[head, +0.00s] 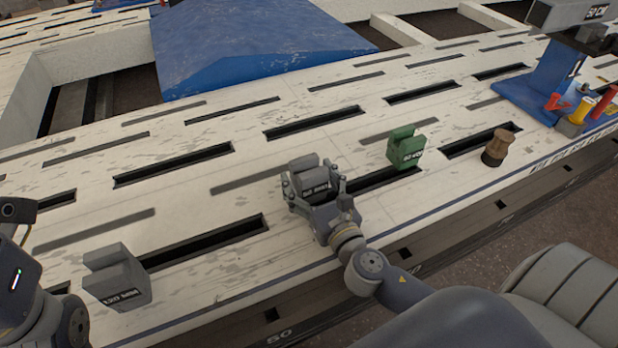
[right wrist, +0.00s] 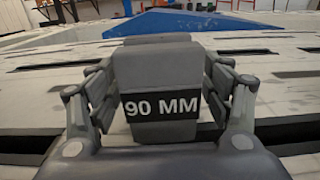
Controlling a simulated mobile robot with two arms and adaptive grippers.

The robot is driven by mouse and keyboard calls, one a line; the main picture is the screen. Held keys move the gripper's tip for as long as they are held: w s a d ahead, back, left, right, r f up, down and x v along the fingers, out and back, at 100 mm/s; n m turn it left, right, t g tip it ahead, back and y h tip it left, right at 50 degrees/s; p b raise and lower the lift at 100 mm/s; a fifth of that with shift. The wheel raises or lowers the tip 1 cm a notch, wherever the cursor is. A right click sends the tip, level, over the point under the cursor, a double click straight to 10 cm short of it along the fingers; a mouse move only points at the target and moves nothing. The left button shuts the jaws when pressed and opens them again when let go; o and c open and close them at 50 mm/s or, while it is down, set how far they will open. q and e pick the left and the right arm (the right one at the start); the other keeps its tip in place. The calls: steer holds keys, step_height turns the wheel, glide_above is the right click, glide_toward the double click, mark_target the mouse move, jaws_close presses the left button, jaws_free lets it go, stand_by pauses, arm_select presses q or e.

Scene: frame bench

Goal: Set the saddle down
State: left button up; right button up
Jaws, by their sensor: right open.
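A grey saddle (right wrist: 165,85) with a black "90 MM" label stands upright between the fingers of my right gripper (right wrist: 160,100) in the right wrist view. In the head view the same saddle (head: 308,172) is at the middle of the white slotted bench (head: 340,212), with my right gripper (head: 312,187) around it from the front. The gripper is open, with fingers on both sides of the saddle. The saddle looks to be at the bench top, but its underside is hidden. Only part of my left arm shows at the left edge; its fingers are not visible.
Another grey saddle (head: 118,277) stands at the front left, and a green saddle (head: 405,148) to the right. A brown wooden-looking piece (head: 497,147) is further right. A blue stand (head: 540,85) with coloured tools is at far right. A blue raised block (head: 250,45) is behind.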

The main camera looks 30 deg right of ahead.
steer(key=shift+s+f, duration=0.1)
steer(key=shift+f, duration=0.3)
